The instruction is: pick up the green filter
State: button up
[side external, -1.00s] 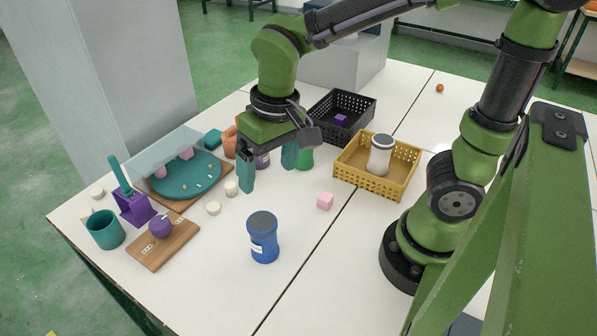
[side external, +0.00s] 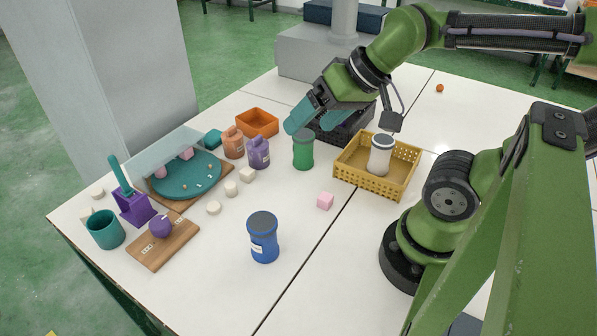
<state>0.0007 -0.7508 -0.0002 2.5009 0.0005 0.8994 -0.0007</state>
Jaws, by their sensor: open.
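The green filter (side external: 303,152) looks like an upright green cylinder with a dark top. It stands on the white table, left of the yellow basket. My gripper (side external: 304,112) has teal fingers and is open. It is tilted, with its fingers pointing down and left, above and just behind the green cylinder in the picture. Nothing shows between the fingers. I cannot tell the exact gap between the fingers and the cylinder's top.
A yellow basket (side external: 372,184) holds a white jar (side external: 380,155). A black basket (side external: 352,133) is partly hidden behind my gripper. A purple bottle (side external: 258,153), an orange bottle (side external: 233,143) and an orange tray (side external: 258,121) stand to the left.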

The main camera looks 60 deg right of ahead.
jog(key=shift+o, duration=0.4)
jog(key=n+g+h, duration=0.2)
jog(key=n+g, duration=0.5)
send_over(303, 135)
notch_tip(303, 135, down, 4)
notch_tip(303, 135, down, 11)
jog(key=shift+r, duration=0.15)
jog(key=shift+w+d+f, duration=0.1)
jog(key=shift+d+f, duration=0.05)
jog(key=shift+f, duration=1.35)
jog(key=shift+d+f, duration=0.15)
jog(key=shift+f, duration=1.3)
jog(key=shift+c, duration=0.3)
jog(key=c, duration=1.2)
